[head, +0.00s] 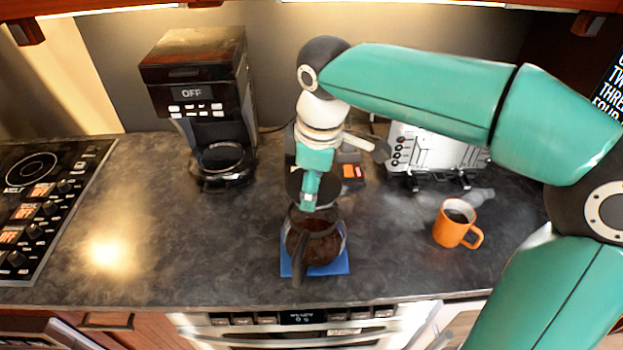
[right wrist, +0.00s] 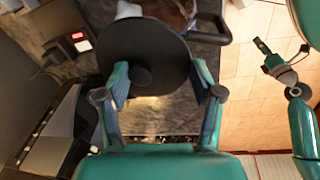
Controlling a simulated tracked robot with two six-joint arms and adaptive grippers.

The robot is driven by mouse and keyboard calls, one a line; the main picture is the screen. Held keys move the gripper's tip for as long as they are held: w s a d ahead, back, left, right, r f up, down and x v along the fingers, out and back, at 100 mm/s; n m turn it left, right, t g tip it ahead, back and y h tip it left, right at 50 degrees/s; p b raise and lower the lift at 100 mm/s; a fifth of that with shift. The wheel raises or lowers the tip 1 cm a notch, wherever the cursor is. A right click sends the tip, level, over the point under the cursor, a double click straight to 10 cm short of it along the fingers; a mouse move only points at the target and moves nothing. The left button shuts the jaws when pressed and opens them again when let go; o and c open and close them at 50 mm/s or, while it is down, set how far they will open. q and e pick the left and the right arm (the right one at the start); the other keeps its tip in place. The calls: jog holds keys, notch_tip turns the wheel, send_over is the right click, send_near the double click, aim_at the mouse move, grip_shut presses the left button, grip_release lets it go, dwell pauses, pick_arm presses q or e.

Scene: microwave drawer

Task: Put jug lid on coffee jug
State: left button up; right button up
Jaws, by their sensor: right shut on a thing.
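The coffee jug (head: 315,243) stands upright on a blue mat (head: 341,264) near the counter's front edge, dark inside, its black handle toward me. My right gripper (head: 309,203) is above the back of the jug's rim. It is shut on the jug lid, a black disc (head: 293,184). In the right wrist view the lid (right wrist: 140,42) with its round knob sits between the fingers of my right gripper (right wrist: 160,75), and part of the jug (right wrist: 178,8) shows behind it.
A coffee maker (head: 205,90) stands at the back left, and a stove (head: 45,200) is at far left. An orange mug (head: 455,224) stands right of the jug. A white toaster (head: 435,150) is behind it. The counter left of the jug is clear.

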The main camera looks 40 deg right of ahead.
jog(key=shift+s+f+b, duration=0.15)
jog(key=shift+f+b, duration=0.45)
notch_tip(320, 180, down, 5)
jog(key=b, duration=0.3)
jog(key=shift+r, duration=0.2)
jog(key=shift+f+b, duration=0.3)
jog(key=shift+f, duration=0.1)
dwell(2.0)
jog(key=o, duration=1.1)
jog(key=shift+o, duration=0.5)
jog(key=shift+r, duration=0.1)
